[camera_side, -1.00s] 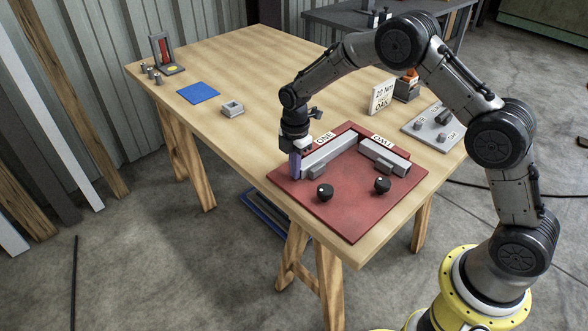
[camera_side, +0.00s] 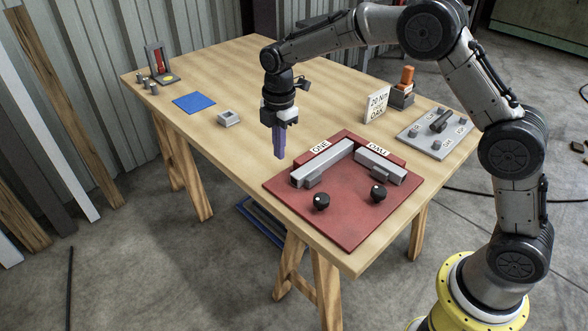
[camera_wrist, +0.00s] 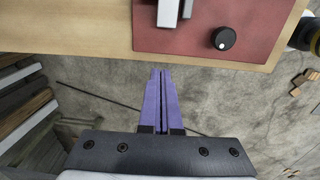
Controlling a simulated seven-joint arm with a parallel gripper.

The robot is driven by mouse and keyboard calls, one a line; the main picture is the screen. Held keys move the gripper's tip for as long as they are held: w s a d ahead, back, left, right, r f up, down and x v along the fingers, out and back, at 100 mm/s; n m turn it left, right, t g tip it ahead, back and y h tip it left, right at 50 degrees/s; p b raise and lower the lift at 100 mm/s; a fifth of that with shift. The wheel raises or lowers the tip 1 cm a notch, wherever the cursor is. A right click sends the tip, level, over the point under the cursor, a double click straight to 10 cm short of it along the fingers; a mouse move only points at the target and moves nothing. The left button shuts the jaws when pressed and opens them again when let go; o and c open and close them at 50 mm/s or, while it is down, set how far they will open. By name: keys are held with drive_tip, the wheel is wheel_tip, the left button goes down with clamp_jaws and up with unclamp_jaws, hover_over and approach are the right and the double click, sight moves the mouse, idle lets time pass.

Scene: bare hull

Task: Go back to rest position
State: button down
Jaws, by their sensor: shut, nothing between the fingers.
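My gripper (camera_side: 280,154) has purple fingers that point down, above the table near the left corner of the red board (camera_side: 350,222). In the wrist view the fingers of my gripper (camera_wrist: 164,76) lie side by side, shut with nothing between them. The red board also shows at the top of the wrist view (camera_wrist: 270,20). It carries two grey bars, one by the label ONE (camera_side: 325,165) and one by a second label (camera_side: 380,168), and two black knobs (camera_side: 321,202) (camera_side: 378,194).
The wooden table (camera_side: 240,75) also holds a small grey square block (camera_side: 229,119), a blue mat (camera_side: 194,102), a red-and-grey stand (camera_side: 158,62), a "20 Nm OAK" sign (camera_side: 377,105), an orange-topped holder (camera_side: 402,90) and a grey plate (camera_side: 437,134). The table's middle is mostly clear.

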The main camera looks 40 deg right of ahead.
drive_tip(key=s+d+r+t, duration=0.2)
drive_tip(key=s+r, duration=0.2)
drive_tip(key=r, duration=0.8)
drive_tip(key=s+d+r+m+t, duration=0.25)
drive_tip(key=s+r+m, duration=0.4)
drive_tip(key=s, duration=0.65)
drive_tip(key=s+d+f+m, duration=0.1)
drive_tip(key=s+f+m, duration=0.2)
drive_tip(key=s+m, duration=0.2)
drive_tip(key=s+f+m, duration=0.3)
drive_tip(key=s+m, duration=0.3)
drive_tip(key=s, duration=0.6)
drive_tip(key=shift+d+t, duration=0.35)
